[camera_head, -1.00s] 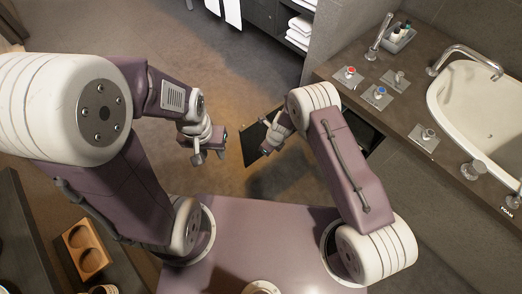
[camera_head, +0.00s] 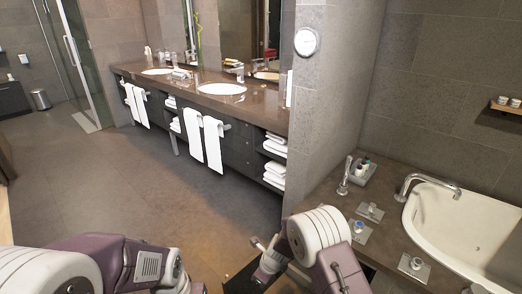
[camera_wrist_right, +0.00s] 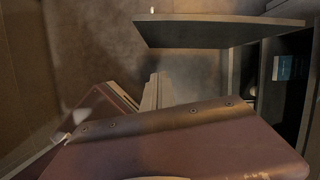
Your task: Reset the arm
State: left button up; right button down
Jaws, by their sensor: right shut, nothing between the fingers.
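My right arm comes up from the bottom of the head view, to the right of the middle. Its gripper (camera_head: 259,243) is small there, near the dark open cabinet door (camera_head: 240,278). In the right wrist view the fingers (camera_wrist_right: 155,92) are together with nothing between them. The door panel (camera_wrist_right: 215,32) lies beyond them, apart from the fingers. My left arm shows at the bottom left of the head view; its gripper is below the picture's edge.
An open dark cabinet (camera_wrist_right: 285,95) with a blue item (camera_wrist_right: 289,67) inside is at the right of the wrist view. The bathtub (camera_head: 455,225) and its counter (camera_head: 400,180) stand at right. A long vanity (camera_head: 200,100) with towels is at the back. Floor at left is clear.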

jog(key=d+r+n+t, duration=0.25)
jog(key=d+r, duration=0.75)
jog(key=r, duration=0.6)
jog(key=s+d+n+g+h, duration=0.15)
jog(key=s+d+n, duration=0.25)
jog(key=s+n, duration=0.55)
jog(key=s+d+n+g+h, duration=0.15)
jog(key=s+d+n, duration=0.35)
jog(key=s+n, duration=0.5)
notch_tip(320, 180, up, 15)
jog(key=n+p, duration=0.2)
jog(key=p, duration=1.2)
jog(key=shift+w+a+f+g+p, duration=0.15)
jog(key=shift+w+a+g+p, duration=0.15)
jog(key=shift+w+g, duration=0.1)
